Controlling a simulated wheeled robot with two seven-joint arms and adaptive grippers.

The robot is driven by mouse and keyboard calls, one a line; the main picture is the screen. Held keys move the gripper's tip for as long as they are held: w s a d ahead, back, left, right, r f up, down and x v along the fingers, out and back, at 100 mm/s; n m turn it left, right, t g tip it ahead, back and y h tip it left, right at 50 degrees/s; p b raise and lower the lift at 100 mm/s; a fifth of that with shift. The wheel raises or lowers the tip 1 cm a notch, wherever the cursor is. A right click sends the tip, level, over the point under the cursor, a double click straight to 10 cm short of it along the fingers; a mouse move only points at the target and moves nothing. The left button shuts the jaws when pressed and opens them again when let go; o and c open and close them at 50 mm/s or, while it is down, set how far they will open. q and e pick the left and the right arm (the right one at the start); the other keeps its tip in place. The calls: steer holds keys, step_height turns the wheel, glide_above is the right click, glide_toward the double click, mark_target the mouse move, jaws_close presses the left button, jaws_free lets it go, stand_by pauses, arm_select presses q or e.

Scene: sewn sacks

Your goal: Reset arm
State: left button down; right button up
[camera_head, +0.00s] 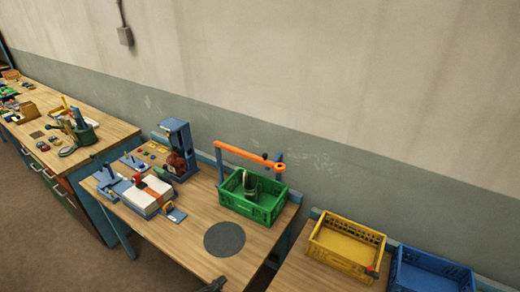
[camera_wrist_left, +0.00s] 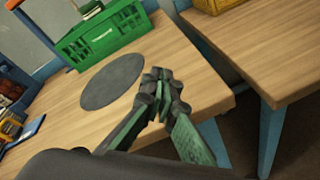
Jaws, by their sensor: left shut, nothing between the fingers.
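My left gripper (camera_head: 216,284) shows only as a dark tip at the bottom edge of the head view, over the front of the middle table. In the left wrist view my left gripper (camera_wrist_left: 162,82) is shut and empty, its fingertips together. It is beside the dark round mat (camera_head: 224,239), near the table's front corner. The mat also shows in the left wrist view (camera_wrist_left: 110,82). My right gripper is not in view.
A green crate (camera_head: 233,205) with something green inside stands behind the mat. A blue machine (camera_head: 175,138) and a white block (camera_head: 147,197) stand left. A yellow crate (camera_head: 316,241) and a blue crate (camera_head: 405,279) are on the right table. A gap separates the tables.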

arm_select(q)
steer(key=s+a+f+m+g+y, duration=0.2)
steer(key=s+a+m+g+y, duration=0.25)
steer(key=s+a+m, duration=0.7)
steer(key=s+a+f+m+g+y, duration=0.4)
steer(key=s+a+m, duration=0.5)
steer(key=s, duration=0.6)
step_height(320, 180, down, 29)
steer(key=s+d+g+b, duration=0.2)
steer(key=s+f+m+b, duration=0.1)
steer(key=s+f, duration=1.8)
steer(key=f, duration=0.1)
steer(key=shift+a+f+g, duration=0.15)
steer(key=shift+f+g, duration=0.1)
steer(key=shift+g, duration=0.2)
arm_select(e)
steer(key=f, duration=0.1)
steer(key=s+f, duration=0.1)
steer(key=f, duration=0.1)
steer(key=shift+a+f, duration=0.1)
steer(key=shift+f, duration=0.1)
arm_select(q)
steer(key=shift+m+y, duration=0.25)
